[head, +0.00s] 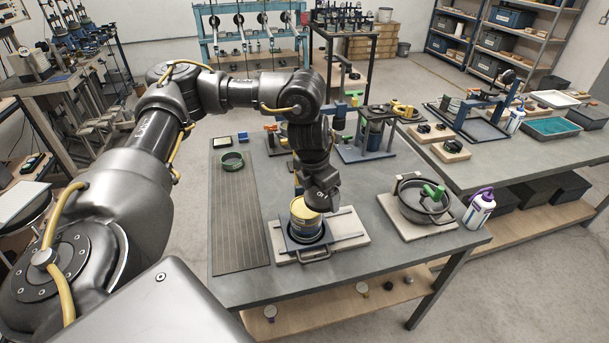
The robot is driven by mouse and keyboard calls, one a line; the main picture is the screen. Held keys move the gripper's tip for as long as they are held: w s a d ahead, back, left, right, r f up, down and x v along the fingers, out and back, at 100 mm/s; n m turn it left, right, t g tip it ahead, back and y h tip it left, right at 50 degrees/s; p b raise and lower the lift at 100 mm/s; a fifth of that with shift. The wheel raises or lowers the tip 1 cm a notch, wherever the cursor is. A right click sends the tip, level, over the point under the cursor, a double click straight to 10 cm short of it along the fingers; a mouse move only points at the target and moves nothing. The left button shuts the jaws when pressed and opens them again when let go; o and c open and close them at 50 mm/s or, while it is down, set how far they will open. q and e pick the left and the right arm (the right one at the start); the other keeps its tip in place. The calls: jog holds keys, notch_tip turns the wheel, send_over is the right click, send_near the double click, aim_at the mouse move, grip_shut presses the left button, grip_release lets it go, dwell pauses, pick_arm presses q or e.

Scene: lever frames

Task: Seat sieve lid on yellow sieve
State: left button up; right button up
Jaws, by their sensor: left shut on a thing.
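My left gripper (311,204) reaches down from above at the right side of this top. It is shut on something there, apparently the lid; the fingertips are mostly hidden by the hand. My right gripper is not in view.
A green ring (231,161) lies on a ribbed grey mat (236,220) at left. A dark pan (418,203) and a white-purple bottle (479,209) stand at right. A blue-framed device (373,140) stands behind.

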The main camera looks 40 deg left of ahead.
pick_arm(q)
jog(key=a+m, duration=0.1)
jog(key=m, duration=0.1)
jog(key=a+m+g+p, duration=0.1)
jog(key=m, duration=0.2)
jog(key=a+m, duration=0.2)
jog(key=m, duration=0.1)
jog(key=shift+w+r+h, duration=0.3)
jog(key=shift+h, duration=0.1)
jog(key=a+m, duration=0.2)
jog(key=m, duration=0.1)
jog(key=shift+m+g+p, duration=0.3)
jog(key=shift+g+p, duration=0.05)
jog(key=shift+g, duration=0.05)
jog(key=shift+f, duration=0.1)
jog(key=shift+f+b, duration=2.4)
jog(key=shift+f, duration=0.7)
